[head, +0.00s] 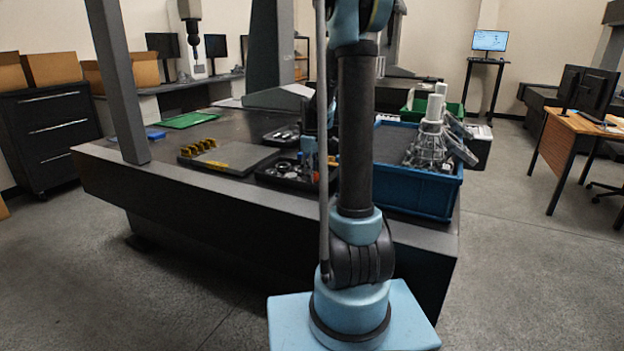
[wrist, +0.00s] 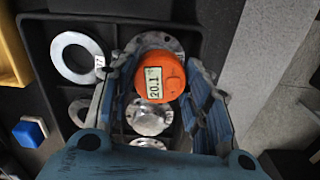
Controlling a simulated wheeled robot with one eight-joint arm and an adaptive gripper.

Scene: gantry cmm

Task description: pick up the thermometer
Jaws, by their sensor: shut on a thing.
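The thermometer is an orange round body (wrist: 160,83) with a pale display reading 20.1. In the wrist view it sits between the two blue fingers of my gripper (wrist: 166,72), which are closed on its sides. It is above a black tray (wrist: 45,86) holding metal rings and flanged parts. Whether the thermometer still touches the tray or parts below cannot be told. In the head view my gripper (head: 309,148) is over the black tray on the dark table, partly hidden by my arm; a small orange patch shows beside it.
A blue crate (head: 405,203) with metal parts and a white upright piece stands right of my arm. A grey plate (head: 232,158) with yellow blocks lies left of the tray. A green mat (head: 188,120) lies farther back. The table's front left is clear.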

